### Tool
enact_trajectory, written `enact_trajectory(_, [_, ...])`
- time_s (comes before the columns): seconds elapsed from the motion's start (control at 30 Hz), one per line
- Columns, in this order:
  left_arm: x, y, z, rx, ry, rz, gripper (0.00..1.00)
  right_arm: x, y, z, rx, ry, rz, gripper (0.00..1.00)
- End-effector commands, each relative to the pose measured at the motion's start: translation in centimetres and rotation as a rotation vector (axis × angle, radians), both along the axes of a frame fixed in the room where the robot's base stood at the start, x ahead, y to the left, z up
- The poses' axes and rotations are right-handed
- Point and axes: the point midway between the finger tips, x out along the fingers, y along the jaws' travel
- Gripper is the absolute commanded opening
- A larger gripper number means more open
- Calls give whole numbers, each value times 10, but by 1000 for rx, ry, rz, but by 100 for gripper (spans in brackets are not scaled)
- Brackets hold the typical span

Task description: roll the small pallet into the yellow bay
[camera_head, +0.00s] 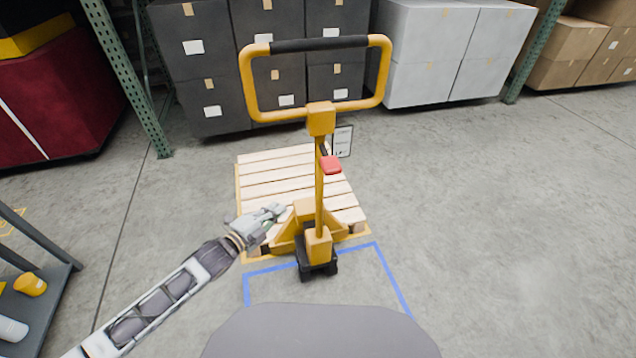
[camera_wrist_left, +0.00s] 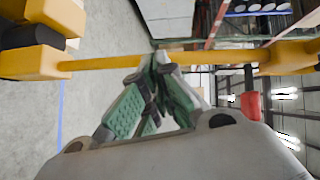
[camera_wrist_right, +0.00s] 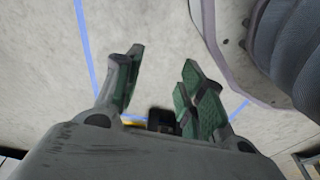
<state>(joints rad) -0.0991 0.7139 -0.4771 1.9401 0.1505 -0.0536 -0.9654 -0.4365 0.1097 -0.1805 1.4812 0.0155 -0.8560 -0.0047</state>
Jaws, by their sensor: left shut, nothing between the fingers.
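The small pallet (camera_head: 285,175) is pale slatted wood and lies flat beyond the yellow pallet jack (camera_head: 319,190). The jack's mast stands upright before it, with a dark-gripped loop handle (camera_head: 318,45) on top and a red lever (camera_head: 331,165). Yellow floor lines (camera_head: 237,205) of the bay show along the pallet's left and near edges; the rest is hidden. My left gripper (camera_head: 280,212) is shut and empty, left of the mast, over the pallet's near part. It shows in the left wrist view (camera_wrist_left: 160,62) near the yellow mast. My right gripper (camera_wrist_right: 163,58) is open and empty above the floor.
A blue floor outline (camera_head: 395,280) lies on the near side of the jack. Dark boxes (camera_head: 200,75) and white boxes (camera_head: 425,55) stand behind, with a small sign (camera_head: 343,141) by the pallet. A cart (camera_head: 45,275) stands at left. The right floor is clear.

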Motion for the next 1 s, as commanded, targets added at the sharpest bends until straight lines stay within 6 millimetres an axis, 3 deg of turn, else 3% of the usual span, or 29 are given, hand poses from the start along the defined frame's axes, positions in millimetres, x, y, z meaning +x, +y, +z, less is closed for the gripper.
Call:
enact_trajectory(0.1, [-14,-25,33,30,-98,-78,0,6,5,7,7,-4,0,40])
enact_trajectory(0.3, [-35,-49,68,59,-198,-155,0,12,10,17,13,-6,-1,40])
enact_trajectory(0.47, [-40,-54,76,64,-220,-171,0,13,11,20,14,-5,-1,40])
enact_trajectory(1.0, [-35,-56,76,64,-221,-169,0,14,11,21,14,-4,-1,40])
